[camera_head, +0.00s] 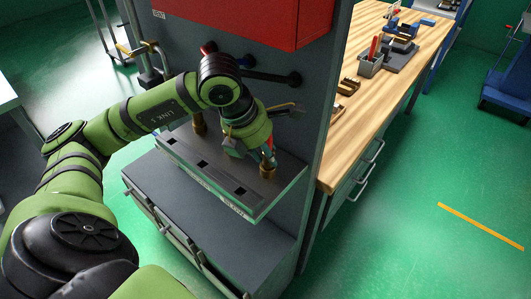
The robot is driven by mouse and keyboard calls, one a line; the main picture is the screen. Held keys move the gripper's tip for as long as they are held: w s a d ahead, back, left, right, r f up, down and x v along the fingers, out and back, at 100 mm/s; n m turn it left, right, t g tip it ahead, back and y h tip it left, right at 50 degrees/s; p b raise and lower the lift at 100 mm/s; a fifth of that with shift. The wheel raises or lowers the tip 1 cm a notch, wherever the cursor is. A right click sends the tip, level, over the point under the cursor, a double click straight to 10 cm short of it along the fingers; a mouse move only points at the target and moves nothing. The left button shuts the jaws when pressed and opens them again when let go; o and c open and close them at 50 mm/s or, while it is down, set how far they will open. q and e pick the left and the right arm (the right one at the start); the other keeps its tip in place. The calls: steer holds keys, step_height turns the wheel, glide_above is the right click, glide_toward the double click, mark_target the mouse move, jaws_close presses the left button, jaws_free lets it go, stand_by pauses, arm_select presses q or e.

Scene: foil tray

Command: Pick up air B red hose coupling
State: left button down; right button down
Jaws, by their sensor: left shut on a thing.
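My left gripper (262,146) reaches down over the right part of a grey shelf (240,188) on the dark panel. It is shut on the red hose coupling (268,170), a small part with a brass lower end and a bit of red above it. The coupling is upright, close to the shelf's top; I cannot tell whether it touches. The gripper hides part of it. A second brass fitting (199,123) stands farther left, partly behind my arm. My right gripper is not in view.
A dark drawer cabinet (210,215) lies below the shelf. A wooden workbench (350,120) with tools stands to the right.

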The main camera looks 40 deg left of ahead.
arm_select(q)
steer(key=r, duration=0.4)
steer(key=shift+s+d+b, duration=0.15)
steer(key=shift+s+b, duration=0.2)
steer(key=shift+b, duration=0.05)
steer(key=s+d+r+b, duration=0.2)
steer(key=s+r, duration=0.4)
steer(key=s, duration=0.4)
steer(key=shift+s+d+r, duration=0.2)
steer(key=shift+s+d, duration=0.1)
steer(key=shift+s, duration=0.05)
